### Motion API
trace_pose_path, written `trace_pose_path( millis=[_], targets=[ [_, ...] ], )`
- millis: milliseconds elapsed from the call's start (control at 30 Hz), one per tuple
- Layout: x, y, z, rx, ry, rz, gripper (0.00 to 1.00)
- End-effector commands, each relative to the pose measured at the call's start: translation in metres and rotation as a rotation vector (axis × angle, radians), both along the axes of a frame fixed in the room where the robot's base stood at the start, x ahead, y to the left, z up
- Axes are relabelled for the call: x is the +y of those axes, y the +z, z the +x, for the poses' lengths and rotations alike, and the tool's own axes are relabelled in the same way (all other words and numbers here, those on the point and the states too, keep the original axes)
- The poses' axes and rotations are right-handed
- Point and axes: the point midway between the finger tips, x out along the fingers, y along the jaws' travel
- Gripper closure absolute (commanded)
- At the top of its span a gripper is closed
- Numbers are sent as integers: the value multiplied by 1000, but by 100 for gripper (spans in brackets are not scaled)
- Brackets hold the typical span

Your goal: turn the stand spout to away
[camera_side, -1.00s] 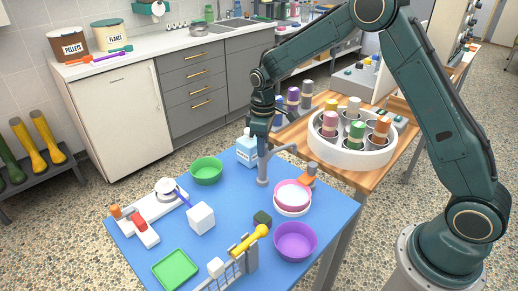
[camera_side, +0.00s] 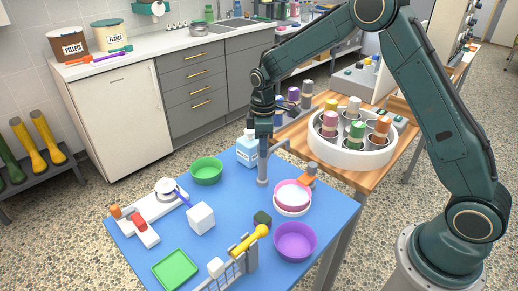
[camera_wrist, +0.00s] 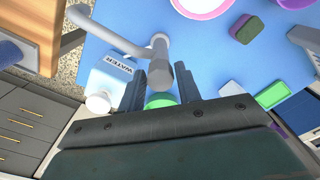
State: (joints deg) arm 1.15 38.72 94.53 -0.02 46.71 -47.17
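The stand spout (camera_side: 279,145) is a grey bent pipe on an upright grey post (camera_side: 262,170) on the blue table. In the side view the pipe reaches to the right and toward the back. In the wrist view the bent pipe (camera_wrist: 112,38) runs up and left from the post. My gripper (camera_wrist: 161,78) points down over the top of the post. Its two dark fingers lie close on either side of a grey cylinder there and look shut on it. In the side view the gripper (camera_side: 263,134) hides the top of the post.
Pink and white bowls (camera_side: 292,196) lie to the right. A white round tray (camera_side: 348,157) of bottles stands on the wooden table behind.

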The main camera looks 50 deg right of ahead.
Motion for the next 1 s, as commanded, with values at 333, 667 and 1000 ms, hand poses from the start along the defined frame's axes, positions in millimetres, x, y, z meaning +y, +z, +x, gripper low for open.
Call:
trace_pose_path(
  millis=[333,667,1000],
  targets=[
    [0,0,0,0,-2,0,50],
    [0,15,1,-2,-3,-1,50],
    [0,66,1,-4,-2,0,50]
  ],
)
